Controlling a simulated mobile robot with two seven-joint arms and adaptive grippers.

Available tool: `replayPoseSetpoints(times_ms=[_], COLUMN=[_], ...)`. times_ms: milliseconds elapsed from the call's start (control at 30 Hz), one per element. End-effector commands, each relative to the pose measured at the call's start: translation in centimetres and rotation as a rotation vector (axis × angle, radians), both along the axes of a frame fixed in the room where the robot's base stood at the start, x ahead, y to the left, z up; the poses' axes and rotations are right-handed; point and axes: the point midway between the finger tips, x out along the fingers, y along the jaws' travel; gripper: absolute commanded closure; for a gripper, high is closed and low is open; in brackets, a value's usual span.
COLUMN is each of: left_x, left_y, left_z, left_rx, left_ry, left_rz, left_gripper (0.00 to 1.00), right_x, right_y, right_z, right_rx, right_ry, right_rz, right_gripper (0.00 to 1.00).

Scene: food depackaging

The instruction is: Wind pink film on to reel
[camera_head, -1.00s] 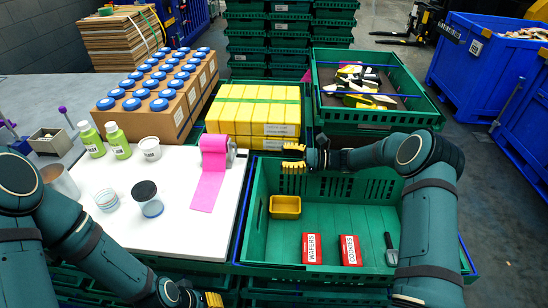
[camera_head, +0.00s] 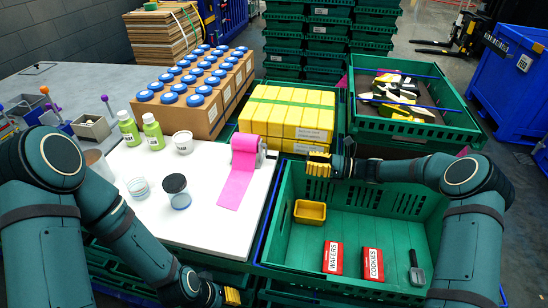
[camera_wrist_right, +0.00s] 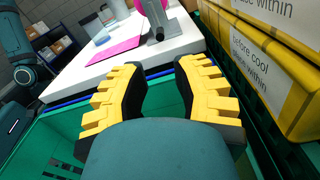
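The pink film (camera_head: 237,186) lies as a flat strip on the white board, its upper end rising over the reel (camera_head: 262,152) at the board's right edge. In the right wrist view the pink film (camera_wrist_right: 115,48) and the reel's grey crank part (camera_wrist_right: 156,24) show ahead of the fingers. My right gripper (camera_head: 318,164) is just right of the reel, apart from it, above the green crate's back-left corner. Its yellow fingers (camera_wrist_right: 163,95) are spread with nothing between them. My left gripper (camera_head: 232,296) is low at the bottom edge, its fingers mostly hidden.
Yellow packs (camera_head: 290,112) stand close behind my right gripper. The green crate (camera_head: 345,200) holds a yellow tray (camera_head: 310,212), red packets (camera_head: 333,258) and a dark tool (camera_head: 417,270). Jars (camera_head: 176,190) and green bottles (camera_head: 152,132) stand left of the film.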

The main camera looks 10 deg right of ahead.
Motion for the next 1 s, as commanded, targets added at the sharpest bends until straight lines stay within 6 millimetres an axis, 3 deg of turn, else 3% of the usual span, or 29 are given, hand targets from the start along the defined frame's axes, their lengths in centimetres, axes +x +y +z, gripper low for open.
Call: replayPoseSetpoints(times_ms=[500, 700, 1000], left_x=[0.2, 0.3, 0.3], left_y=[0.0, 0.0, 0.0], left_z=[-1.1, -1.3, -1.3], left_rx=[0.001, 0.001, 0.001], left_ry=[-0.005, -0.007, -0.007], left_rz=[0.001, 0.002, 0.002], left_gripper=[0.57, 0.57, 0.57], right_x=[2.9, 3.6, 3.7], right_y=[9.3, 11.0, 11.5], right_z=[-0.1, 0.0, 0.0], right_rx=[0.0, 0.0, -0.001], right_ry=[-0.003, -0.003, -0.003], right_rz=[0.003, 0.001, 0.0], right_gripper=[0.73, 0.73, 0.73])
